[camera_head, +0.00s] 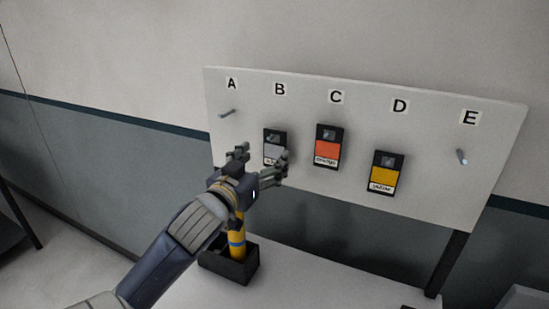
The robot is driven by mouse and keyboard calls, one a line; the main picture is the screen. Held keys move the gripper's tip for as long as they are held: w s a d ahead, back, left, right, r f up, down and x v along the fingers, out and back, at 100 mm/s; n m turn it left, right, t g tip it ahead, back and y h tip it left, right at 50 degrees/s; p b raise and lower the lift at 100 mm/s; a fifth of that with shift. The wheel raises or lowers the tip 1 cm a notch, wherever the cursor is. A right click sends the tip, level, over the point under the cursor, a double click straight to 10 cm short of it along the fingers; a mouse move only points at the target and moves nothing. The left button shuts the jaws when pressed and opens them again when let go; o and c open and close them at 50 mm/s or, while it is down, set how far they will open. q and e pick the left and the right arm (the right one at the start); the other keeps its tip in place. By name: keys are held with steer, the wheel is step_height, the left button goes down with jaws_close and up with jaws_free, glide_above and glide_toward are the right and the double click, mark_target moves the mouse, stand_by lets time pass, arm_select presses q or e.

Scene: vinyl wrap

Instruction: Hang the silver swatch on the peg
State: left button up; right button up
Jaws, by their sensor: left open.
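The silver swatch (273,149) is a dark card with a grey panel and a white label. It hangs on the white board under the letter B, and my gripper partly covers its lower part. My left gripper (262,162) is open in front of the board, its fingers spread to either side of the swatch's lower part. I cannot tell whether they touch it. Bare pegs stick out under A (227,113) and under E (462,157). My right gripper is not in view.
An orange swatch (327,148) hangs under C and a yellow swatch (384,177) under D. A black holder (246,268) with a yellow-handled thing (237,243) stands on the white table (300,285) below my left gripper. The table's middle is clear.

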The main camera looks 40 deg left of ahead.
mark_target(274, 145)
arm_select(q)
steer(key=shift+b+x, duration=0.85)
steer(key=shift+b, duration=0.2)
steer(key=p+x, duration=0.1)
steer(key=x, duration=0.2)
steer(key=shift+w+a+r+p, duration=0.2)
steer(key=shift+w+p, duration=0.15)
steer(key=shift+p, duration=0.05)
steer(key=shift+w+a, duration=0.1)
steer(key=shift+w, duration=0.5)
steer(key=shift+f, duration=0.1)
steer(key=c, duration=1.1)
steer(key=shift+c, duration=0.2)
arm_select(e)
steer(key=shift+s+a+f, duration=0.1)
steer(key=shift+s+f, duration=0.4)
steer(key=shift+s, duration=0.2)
arm_select(q)
steer(key=shift+p, duration=0.3)
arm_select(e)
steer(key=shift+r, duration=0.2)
arm_select(q)
steer(key=shift+r+p, duration=0.5)
steer(key=shift+r, duration=0.05)
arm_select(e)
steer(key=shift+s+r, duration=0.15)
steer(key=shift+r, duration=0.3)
